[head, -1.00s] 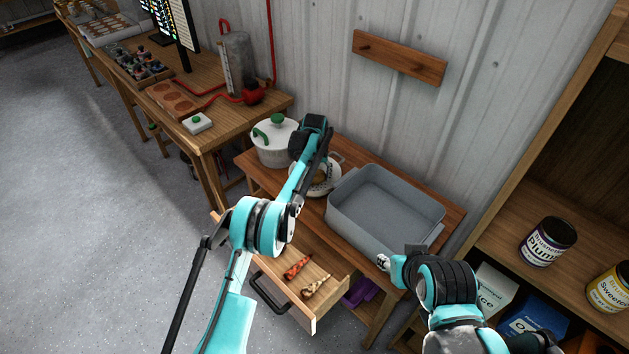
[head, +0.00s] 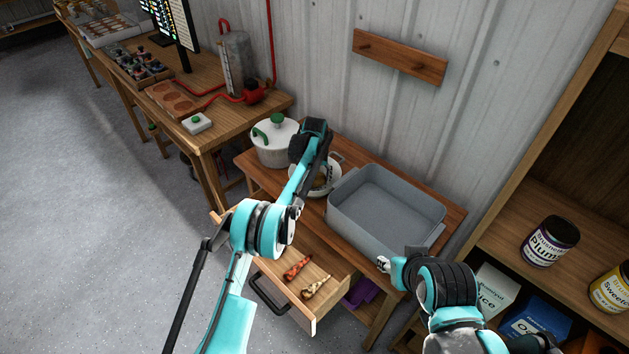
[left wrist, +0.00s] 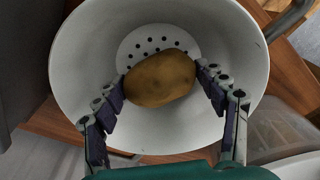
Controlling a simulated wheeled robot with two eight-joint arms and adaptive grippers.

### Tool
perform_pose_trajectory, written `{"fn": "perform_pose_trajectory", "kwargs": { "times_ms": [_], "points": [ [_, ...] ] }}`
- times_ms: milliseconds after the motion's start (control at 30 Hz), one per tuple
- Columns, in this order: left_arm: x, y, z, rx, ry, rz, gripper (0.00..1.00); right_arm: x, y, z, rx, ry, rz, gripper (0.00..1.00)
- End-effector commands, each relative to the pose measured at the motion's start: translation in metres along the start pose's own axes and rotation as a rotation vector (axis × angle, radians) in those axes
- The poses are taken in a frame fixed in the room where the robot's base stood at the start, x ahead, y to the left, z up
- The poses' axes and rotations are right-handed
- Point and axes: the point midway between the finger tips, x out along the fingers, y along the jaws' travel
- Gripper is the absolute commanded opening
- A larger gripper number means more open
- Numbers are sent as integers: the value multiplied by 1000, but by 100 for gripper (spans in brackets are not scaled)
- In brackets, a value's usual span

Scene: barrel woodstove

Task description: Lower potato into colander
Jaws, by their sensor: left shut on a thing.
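The potato (left wrist: 160,79) is brown and oval, and shows in the left wrist view in front of the colander's perforated bottom. The colander (left wrist: 85,50) is a white bowl with small holes; it also shows in the head view (head: 332,184), partly hidden by my left arm. My left gripper (left wrist: 160,82) is shut on the potato, one finger on each side, within the colander's outline. I cannot tell whether the potato touches the bottom. My right arm is at the lower right of the head view, and its gripper (head: 384,264) is near the grey basin's front corner; its finger opening is unclear.
A grey basin (head: 350,226) stands right of the colander on the wooden table. A white lidded pot (head: 270,152) with green handles stands to the left. An open drawer (head: 332,301) below holds carrot-like vegetables. A shelf (head: 510,205) with jars stands at the right.

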Motion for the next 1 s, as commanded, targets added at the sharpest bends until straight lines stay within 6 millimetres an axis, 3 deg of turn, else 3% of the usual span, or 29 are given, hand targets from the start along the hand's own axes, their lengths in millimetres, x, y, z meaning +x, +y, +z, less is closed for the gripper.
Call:
{"fn": "perform_pose_trajectory", "kwargs": {
  "times_ms": [833,867,933,1000],
  "points": [
    [9,0,1,0,0,0,40,5,0,3,0,0,0,40],
    [9,0,1,0,0,0,77,5,0,3,0,0,0,40],
    [9,0,1,0,0,0,95,5,0,3,0,0,0,40],
    [9,0,1,0,0,0,96,5,0,3,0,0,0,40]
  ]
}}
